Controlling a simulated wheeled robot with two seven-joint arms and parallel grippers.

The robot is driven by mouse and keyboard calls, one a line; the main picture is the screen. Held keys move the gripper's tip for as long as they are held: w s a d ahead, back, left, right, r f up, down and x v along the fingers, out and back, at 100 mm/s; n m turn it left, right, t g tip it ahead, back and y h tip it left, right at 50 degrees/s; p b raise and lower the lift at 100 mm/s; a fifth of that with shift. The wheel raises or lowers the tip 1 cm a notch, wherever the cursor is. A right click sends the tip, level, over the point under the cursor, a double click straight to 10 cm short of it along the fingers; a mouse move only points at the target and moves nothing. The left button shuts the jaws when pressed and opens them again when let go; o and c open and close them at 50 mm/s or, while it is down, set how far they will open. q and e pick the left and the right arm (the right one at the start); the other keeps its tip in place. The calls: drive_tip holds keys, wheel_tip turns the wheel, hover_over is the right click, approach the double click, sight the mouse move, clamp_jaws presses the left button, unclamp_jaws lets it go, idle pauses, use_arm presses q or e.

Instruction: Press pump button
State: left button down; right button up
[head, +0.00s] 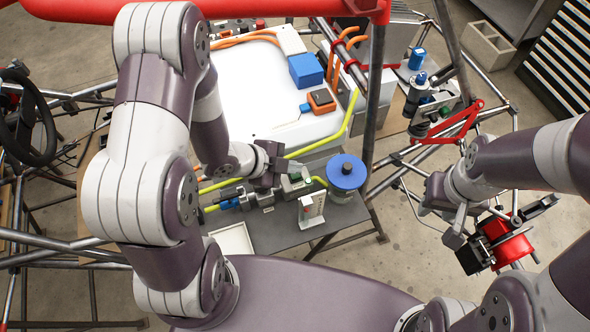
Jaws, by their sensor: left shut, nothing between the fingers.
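A small pump assembly (262,199) with metal fittings and a blue end lies on the grey shelf in the middle. My left gripper (278,178) is shut and empty.
A blue-lidded round container (347,173) and a white upright box (311,209) stand right of the pump. A yellow hose (335,137) runs behind. A large white tank (262,88) lies further back. A dark upright tube (374,90) and red bar (345,8) frame the area.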

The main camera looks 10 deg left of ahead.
sight(292, 177)
use_arm(q)
wheel_tip(292, 177, up, 5)
drive_tip(key=p, duration=0.4)
drive_tip(key=shift+r+p, duration=0.1)
drive_tip(key=shift+p, duration=0.3)
